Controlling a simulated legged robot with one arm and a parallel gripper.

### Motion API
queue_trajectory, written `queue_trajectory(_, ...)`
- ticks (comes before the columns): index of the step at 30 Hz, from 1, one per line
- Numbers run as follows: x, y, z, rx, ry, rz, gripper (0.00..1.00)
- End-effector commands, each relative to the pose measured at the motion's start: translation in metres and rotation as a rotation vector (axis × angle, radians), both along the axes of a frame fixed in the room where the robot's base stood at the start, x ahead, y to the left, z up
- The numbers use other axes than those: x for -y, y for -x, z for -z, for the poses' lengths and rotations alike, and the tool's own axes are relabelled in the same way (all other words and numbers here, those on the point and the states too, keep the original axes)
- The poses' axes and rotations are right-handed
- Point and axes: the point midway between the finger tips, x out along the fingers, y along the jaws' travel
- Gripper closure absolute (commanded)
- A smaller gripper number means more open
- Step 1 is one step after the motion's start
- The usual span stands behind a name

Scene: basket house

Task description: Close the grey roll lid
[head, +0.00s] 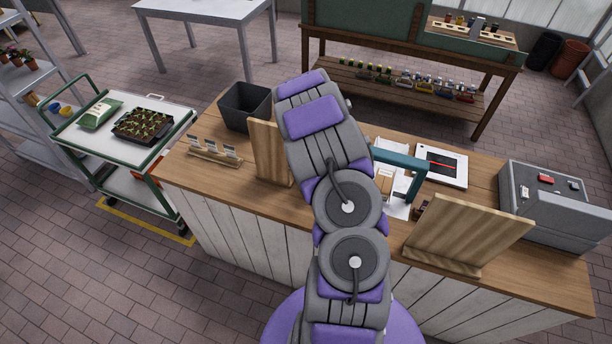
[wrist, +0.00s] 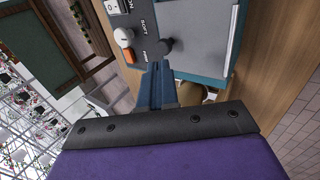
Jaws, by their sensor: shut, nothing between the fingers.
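In the wrist view my gripper (wrist: 158,68) is shut and empty. Its blue-grey fingertips are at the edge of a teal-sided machine, near a dark knob (wrist: 168,46); whether they touch it I cannot tell. The machine has a smooth grey panel (wrist: 200,47), perhaps the grey roll lid, but I cannot tell for sure or judge how far open it is. A dark strip with a white knob (wrist: 124,37) and an orange button (wrist: 129,56) runs beside the panel. In the head view my arm hides my gripper. A teal frame (head: 405,165) shows beside the arm.
A wooden counter (head: 225,185) carries a dark bin (head: 244,107), upright wooden boards (head: 465,235), a white-framed device (head: 441,164) and a grey box (head: 555,210). A cart with seedlings (head: 142,126) stands left. Brick floor (head: 75,285) is open at front left.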

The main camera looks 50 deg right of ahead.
Motion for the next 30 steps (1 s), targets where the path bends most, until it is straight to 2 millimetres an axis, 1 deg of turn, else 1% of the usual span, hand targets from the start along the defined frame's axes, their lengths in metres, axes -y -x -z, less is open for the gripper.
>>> queue_trajectory(1, 0.006, -0.001, 0.001, -0.009, -0.027, 0.001, 1.0)
queue_trajectory(4, 0.012, -0.004, 0.005, -0.034, -0.093, 0.001, 1.0)
queue_trajectory(22, 0.041, -0.017, 0.03, -0.167, -0.416, 0.0, 1.0)
queue_trajectory(30, 0.047, -0.02, 0.039, -0.209, -0.511, 0.0, 1.0)
